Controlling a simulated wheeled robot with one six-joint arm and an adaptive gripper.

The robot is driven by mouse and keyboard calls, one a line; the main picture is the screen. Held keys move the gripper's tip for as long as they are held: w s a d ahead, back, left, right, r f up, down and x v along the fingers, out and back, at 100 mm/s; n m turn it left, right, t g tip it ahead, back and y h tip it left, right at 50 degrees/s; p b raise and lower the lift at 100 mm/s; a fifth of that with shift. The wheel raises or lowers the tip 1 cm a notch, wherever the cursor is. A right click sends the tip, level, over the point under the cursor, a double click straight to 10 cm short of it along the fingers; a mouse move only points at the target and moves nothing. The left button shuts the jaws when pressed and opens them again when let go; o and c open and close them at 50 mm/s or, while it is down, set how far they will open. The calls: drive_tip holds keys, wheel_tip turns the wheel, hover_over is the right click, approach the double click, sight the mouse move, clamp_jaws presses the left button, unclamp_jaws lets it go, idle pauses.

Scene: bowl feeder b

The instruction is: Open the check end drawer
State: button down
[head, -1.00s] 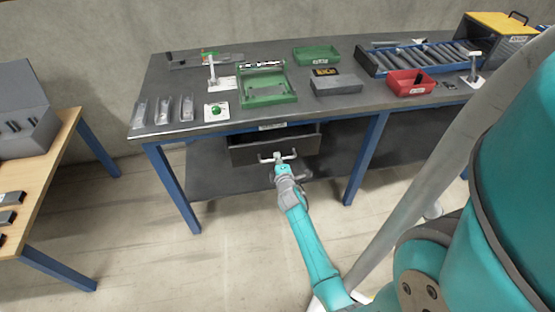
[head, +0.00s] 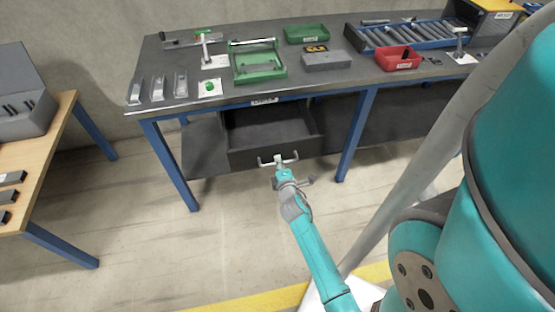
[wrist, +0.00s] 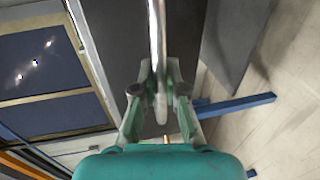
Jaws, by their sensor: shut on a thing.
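The check end drawer (head: 272,151) hangs under the left part of the workbench in the head view. It is pulled well out, and its dark, empty-looking inside shows. My gripper (head: 279,167) is at the drawer's front, at the bar handle (head: 290,160). In the wrist view, the two fingers of my gripper (wrist: 160,97) are shut on the pale handle bar (wrist: 156,40), which runs between them. The drawer's dark front lies behind the handle there.
The workbench (head: 330,82) has blue legs (head: 168,165) on either side of the drawer. A green fixture (head: 258,75), a red bin (head: 398,60) and a conveyor (head: 400,37) stand on top. A wooden table (head: 50,150) is at left. The floor before the drawer is clear.

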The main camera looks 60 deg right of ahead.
drive_tip(key=c, duration=1.2)
unclamp_jaws()
drive_tip(key=v, duration=1.2)
